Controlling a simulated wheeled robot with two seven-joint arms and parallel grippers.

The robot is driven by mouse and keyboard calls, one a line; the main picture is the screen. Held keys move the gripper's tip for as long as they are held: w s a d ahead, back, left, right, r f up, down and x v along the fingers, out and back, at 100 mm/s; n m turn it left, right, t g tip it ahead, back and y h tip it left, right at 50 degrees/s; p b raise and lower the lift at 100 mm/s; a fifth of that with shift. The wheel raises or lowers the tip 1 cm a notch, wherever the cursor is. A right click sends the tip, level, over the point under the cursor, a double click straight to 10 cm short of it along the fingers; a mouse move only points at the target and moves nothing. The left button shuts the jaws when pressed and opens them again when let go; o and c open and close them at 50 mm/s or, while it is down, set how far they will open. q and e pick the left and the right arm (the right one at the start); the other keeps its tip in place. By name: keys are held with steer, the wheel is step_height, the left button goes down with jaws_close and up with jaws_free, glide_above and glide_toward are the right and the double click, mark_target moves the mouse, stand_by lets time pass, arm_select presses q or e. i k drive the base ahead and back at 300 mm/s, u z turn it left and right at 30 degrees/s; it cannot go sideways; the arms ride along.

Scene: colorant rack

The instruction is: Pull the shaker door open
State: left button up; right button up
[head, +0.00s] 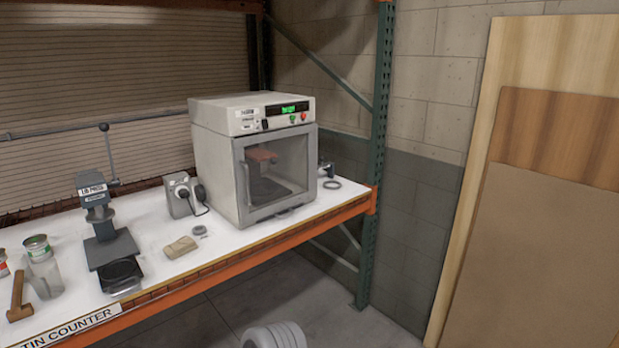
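The shaker (229,120) is a boxy light-grey machine on the right part of the white counter. Its control panel on top has a lit green display and small buttons. The shaker door (283,172) is a grey frame with a clear window, and it looks closed. A vertical handle (247,184) runs along the door's left side. Through the window I see a reddish-brown clamp part above a dark base. Neither of my grippers shows in the head view.
On the counter (152,207) stand a lid press (98,215), a socket box (181,196), a tan block (180,248), a mallet (18,296) and tins (38,249). A green rack post (376,150) rises right of the shaker. Wood panels (550,230) lean at the right. Floor in front is mostly clear.

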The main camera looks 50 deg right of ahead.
mark_target(241, 169)
steer(key=z, duration=2.05)
steer(key=k, duration=0.2)
steer(key=u, duration=1.3)
steer(key=i, duration=1.3)
steer(key=z, duration=0.5)
